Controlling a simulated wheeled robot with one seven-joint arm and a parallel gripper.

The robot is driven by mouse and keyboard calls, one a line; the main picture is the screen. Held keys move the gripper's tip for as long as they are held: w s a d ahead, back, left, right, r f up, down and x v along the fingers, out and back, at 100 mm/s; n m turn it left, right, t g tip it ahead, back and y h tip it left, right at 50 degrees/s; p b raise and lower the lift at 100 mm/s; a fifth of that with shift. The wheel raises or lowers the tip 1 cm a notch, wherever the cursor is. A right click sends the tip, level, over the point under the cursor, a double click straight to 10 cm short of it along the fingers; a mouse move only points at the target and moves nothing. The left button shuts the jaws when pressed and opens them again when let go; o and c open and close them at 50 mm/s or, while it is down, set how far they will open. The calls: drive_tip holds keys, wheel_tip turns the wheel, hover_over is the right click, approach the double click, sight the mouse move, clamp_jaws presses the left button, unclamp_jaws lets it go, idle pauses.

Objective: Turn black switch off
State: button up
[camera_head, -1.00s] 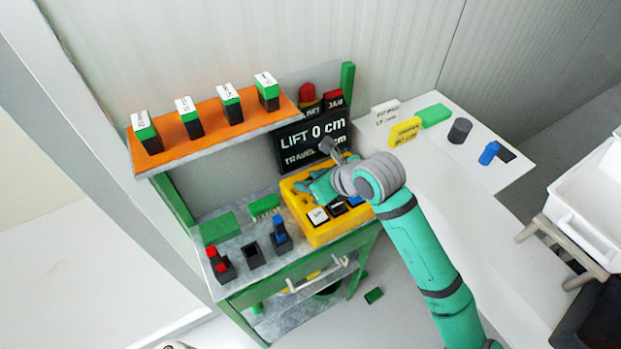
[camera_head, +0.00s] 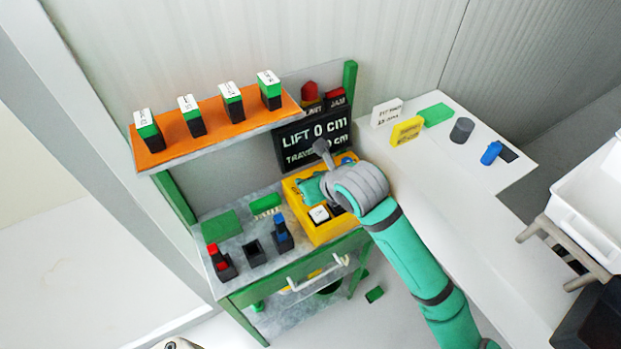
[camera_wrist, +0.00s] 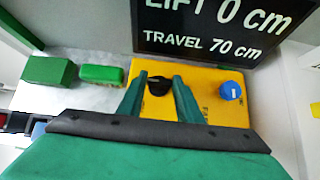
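The yellow control box (camera_head: 322,232) stands on the right end of the bench. In the wrist view its yellow top (camera_wrist: 207,79) carries a round black switch knob (camera_wrist: 159,86) and a blue knob (camera_wrist: 230,91) to its right. My gripper (camera_wrist: 158,80) is open, with one finger on each side of the black knob in the picture. I cannot tell whether they touch it. In the head view my gripper (camera_head: 311,187) is low over the box and hides the black knob. A white button (camera_head: 319,214) and a dark one (camera_head: 337,208) show at the box's front.
A black display (camera_head: 315,140) stands behind the box, reading "LIFT 0 cm" and "TRAVEL 70 cm". Green blocks (camera_head: 221,226) and small holders (camera_head: 254,253) are left of the box. An orange shelf (camera_head: 215,130) overhangs the bench's back left. A white counter (camera_head: 440,165) lies right.

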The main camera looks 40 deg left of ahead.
drive_tip(key=shift+o, duration=0.4)
drive_tip(key=v, duration=1.1)
drive_tip(key=shift+w+d, duration=0.1)
drive_tip(key=shift+f, duration=0.1)
